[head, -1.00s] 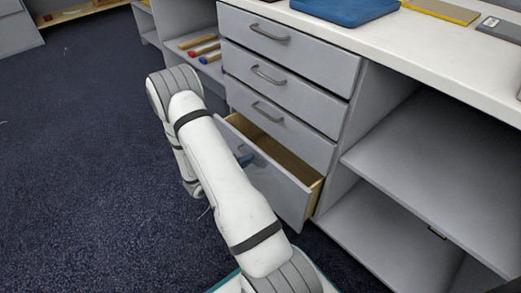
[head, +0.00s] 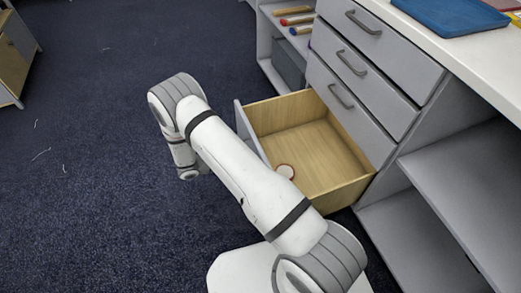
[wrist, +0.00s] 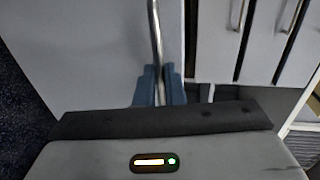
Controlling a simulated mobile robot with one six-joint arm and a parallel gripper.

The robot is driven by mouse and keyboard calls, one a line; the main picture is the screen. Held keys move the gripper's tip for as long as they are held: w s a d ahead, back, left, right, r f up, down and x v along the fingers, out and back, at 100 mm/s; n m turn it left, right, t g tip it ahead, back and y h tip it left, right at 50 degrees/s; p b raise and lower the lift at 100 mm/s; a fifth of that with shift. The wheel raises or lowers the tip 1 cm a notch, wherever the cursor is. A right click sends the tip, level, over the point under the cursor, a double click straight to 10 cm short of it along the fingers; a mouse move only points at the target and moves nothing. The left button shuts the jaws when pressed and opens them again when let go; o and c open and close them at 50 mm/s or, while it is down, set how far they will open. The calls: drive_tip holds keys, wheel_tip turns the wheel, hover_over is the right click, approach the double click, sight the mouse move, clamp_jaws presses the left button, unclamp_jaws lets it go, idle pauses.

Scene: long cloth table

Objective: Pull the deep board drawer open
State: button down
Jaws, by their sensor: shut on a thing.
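The deep board drawer (head: 317,150) is the bottom one of the grey cabinet and stands well open. Its wooden inside shows, with a small round pale object (head: 285,171) on its floor. In the wrist view its grey front (wrist: 85,50) fills the left and middle, with a metal bar handle (wrist: 155,35) across it. My gripper (wrist: 159,88) has its blue fingers shut on that handle. In the head view the gripper and handle are hidden behind my arm and the drawer front.
Three shut drawers with bar handles (head: 352,62) sit above the open one. Open shelves (head: 465,170) are at the right. A blue tray (head: 450,14) lies on the white top.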

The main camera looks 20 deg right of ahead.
drive_tip(key=shift+f+v, duration=0.25)
drive_tip(key=shift+v, duration=1.1)
drive_tip(key=c, duration=1.5)
unclamp_jaws()
drive_tip(key=shift+c, duration=0.2)
drive_tip(key=p+v, duration=0.2)
drive_tip(key=v, duration=0.5)
drive_tip(key=shift+a, duration=0.4)
drive_tip(key=shift+s, duration=0.1)
